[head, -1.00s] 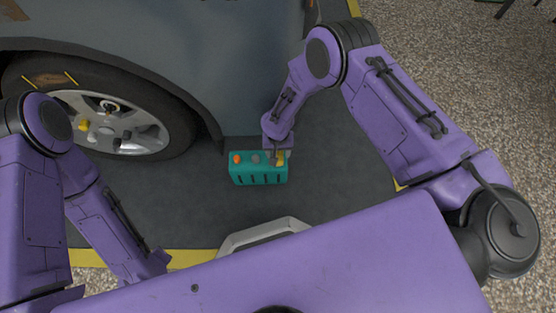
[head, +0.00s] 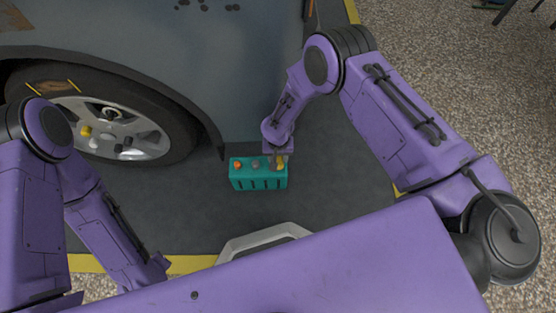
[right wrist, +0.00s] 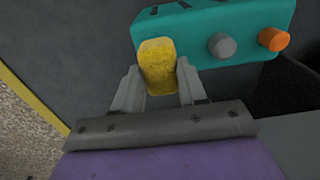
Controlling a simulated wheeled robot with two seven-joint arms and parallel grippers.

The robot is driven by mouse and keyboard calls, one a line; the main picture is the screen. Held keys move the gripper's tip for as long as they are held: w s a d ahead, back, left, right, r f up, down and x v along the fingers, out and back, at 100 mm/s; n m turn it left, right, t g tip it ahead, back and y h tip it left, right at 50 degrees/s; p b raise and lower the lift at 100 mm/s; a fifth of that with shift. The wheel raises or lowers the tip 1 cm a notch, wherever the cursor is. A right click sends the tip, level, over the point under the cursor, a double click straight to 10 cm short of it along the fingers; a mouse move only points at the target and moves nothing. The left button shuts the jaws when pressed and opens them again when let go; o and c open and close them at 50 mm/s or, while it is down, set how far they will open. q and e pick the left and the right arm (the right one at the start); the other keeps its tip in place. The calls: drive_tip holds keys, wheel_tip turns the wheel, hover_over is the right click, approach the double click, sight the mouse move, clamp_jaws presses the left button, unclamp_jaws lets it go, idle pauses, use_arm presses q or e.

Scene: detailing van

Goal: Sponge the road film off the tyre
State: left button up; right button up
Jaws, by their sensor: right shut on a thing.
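The tyre (head: 178,128) is at the left of the head view, on a silver wheel. A brown film patch (head: 50,85) lies on its upper tread between two yellow marks. A yellow sponge (right wrist: 157,62) sits between the fingers of my right gripper (right wrist: 158,88) in the right wrist view; the gripper is shut on it. The sponge is at the right end of a teal caddy (head: 260,183), and I cannot tell if it is still in its slot. My left arm is at the left of the head view; its gripper is not visible.
The caddy also holds a grey item (right wrist: 221,45) and an orange item (right wrist: 273,39). The grey vehicle body (head: 240,70) overhangs the wheel. Dark mat (head: 330,180) around the caddy is clear, with a yellow edge strip.

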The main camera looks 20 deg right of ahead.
drive_tip(key=shift+r+p, duration=1.65)
drive_tip(key=shift+r, duration=0.5)
drive_tip(key=shift+f, duration=0.1)
drive_tip(key=o, duration=0.6)
drive_tip(key=c, duration=0.6)
